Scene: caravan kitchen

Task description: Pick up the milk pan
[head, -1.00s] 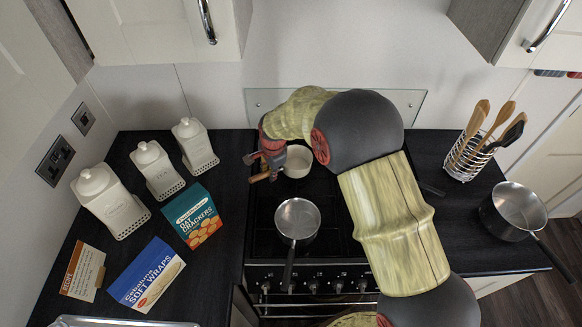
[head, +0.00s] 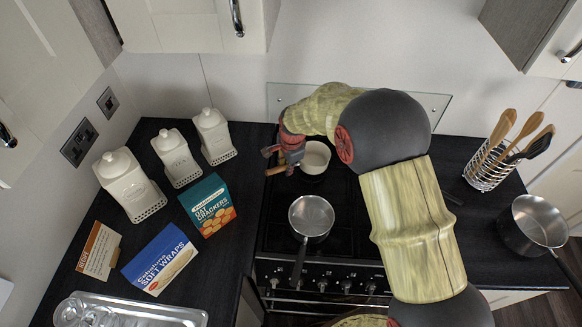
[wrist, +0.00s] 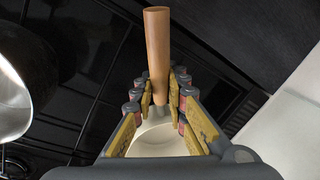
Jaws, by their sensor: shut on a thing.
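The milk pan, a small cream pan (head: 315,157) with a wooden handle, is at the back left of the hob. Its handle (head: 276,171) points left towards the counter. My gripper (head: 286,156) is at the handle, beside the bowl. In the wrist view the wooden handle (wrist: 157,50) stands between the two fingers of my gripper (wrist: 160,98), which are shut on it. The cream bowl (wrist: 160,142) shows below, partly hidden by the fingers. I cannot tell whether the pan touches the hob.
A steel saucepan (head: 311,217) sits on the hob in front. Food boxes (head: 208,206) and white canisters (head: 128,188) stand on the left counter, with a tray (head: 150,315) nearer. A utensil rack (head: 487,172) and another steel pan (head: 538,222) are at right.

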